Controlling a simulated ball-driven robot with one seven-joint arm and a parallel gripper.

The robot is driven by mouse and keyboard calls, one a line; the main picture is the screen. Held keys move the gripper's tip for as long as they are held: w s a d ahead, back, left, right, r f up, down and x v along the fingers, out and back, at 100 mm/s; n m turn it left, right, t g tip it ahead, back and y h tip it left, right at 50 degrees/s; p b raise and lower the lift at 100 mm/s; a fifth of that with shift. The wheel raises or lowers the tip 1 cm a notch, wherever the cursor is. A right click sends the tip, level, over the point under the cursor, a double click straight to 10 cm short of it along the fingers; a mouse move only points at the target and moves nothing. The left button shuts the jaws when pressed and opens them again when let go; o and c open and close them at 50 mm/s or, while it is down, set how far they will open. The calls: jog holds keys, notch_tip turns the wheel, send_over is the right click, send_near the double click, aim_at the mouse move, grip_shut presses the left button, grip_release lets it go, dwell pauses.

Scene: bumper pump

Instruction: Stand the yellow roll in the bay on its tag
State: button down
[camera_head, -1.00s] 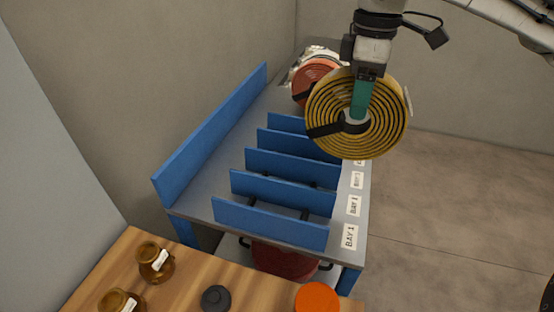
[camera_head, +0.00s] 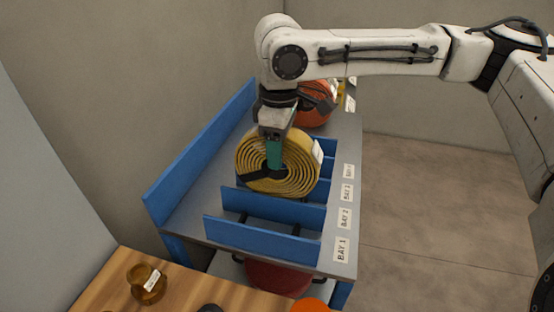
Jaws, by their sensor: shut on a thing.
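The yellow roll (camera_head: 302,166) is a coiled hose standing on edge, with a black strap and a white tag (camera_head: 317,151) at its upper right; the tag's writing is too small to read. My gripper (camera_head: 275,166) is shut on the roll from above, its teal fingers reaching down to the coil's centre. The roll hangs over the blue bay rack, at or just behind the second divider (camera_head: 272,207) from the front. I cannot tell whether its bottom touches the shelf. Labels BAY 1 (camera_head: 341,249), BAY 2 (camera_head: 345,218) and further ones (camera_head: 347,192) run along the right edge.
An orange-red roll (camera_head: 314,108) is at the rack's far end. A blue back board (camera_head: 200,153) runs along the left. The front divider (camera_head: 262,240) is clear of the roll. Floor is open at right.

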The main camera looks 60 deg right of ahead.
jog(key=shift+w+f, duration=0.2)
jog(key=shift+f, duration=1.45)
jog(key=shift+a+f, duration=0.1)
jog(key=shift+c, duration=2.2)
grip_release()
jog(key=shift+f, duration=0.1)
notch_tip(320, 180, up, 12)
jog(key=shift+r, duration=0.15)
jog(key=shift+s, duration=0.1)
